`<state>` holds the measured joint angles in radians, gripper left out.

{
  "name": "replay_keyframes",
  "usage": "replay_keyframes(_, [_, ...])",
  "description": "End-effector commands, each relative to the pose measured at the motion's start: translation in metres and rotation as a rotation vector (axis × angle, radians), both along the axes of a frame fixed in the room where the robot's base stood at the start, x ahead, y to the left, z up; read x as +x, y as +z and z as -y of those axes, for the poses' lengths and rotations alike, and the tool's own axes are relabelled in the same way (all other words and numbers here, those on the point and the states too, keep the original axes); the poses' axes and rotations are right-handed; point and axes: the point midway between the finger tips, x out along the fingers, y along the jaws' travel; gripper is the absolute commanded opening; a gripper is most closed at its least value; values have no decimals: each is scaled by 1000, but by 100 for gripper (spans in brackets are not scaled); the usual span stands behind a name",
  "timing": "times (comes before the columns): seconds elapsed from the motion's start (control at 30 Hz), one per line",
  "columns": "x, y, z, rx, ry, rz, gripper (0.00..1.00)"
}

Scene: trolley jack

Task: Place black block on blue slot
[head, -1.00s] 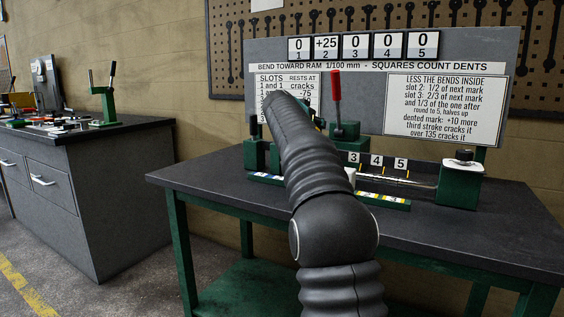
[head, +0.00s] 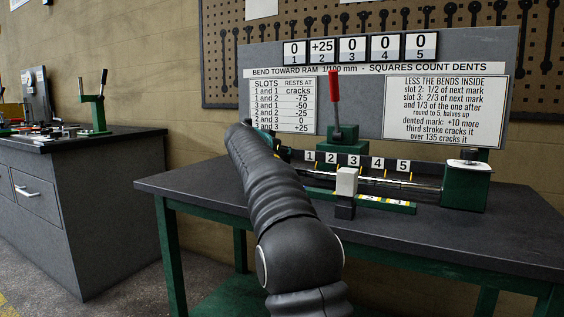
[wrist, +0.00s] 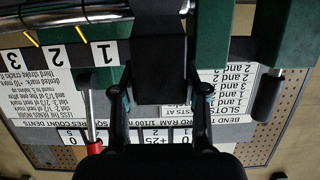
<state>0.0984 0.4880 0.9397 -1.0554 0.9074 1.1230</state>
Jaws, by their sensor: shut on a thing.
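My gripper (wrist: 160,92) is shut on a black block (wrist: 160,65), which sits between its two fingers in the wrist view. In the head view my arm hides the gripper and the held block. A green strip (head: 395,207) with coloured slots lies on the workbench in front of the numbered rail. Yellow and pale marks show on its right part; I cannot clearly make out a blue slot now. A block with a light grey top and dark lower part (head: 345,187) stands upright at the strip, covering part of it.
A press with a red lever (head: 335,105) stands behind the numbered rail (head: 360,162). A green end block (head: 466,187) holds the rod at right. A sign board (head: 375,60) rises at the back. The bench's front right (head: 470,230) is clear.

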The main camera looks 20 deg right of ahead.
Motion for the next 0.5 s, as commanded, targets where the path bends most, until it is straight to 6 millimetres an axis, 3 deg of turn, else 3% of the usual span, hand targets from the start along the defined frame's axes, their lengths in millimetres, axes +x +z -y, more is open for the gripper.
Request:
replay_keyframes(0.07, [-1, -9, 0, -3, 0, 5, 0])
replay_keyframes(0.5, [-1, -12, 2, -2, -2, 5, 0])
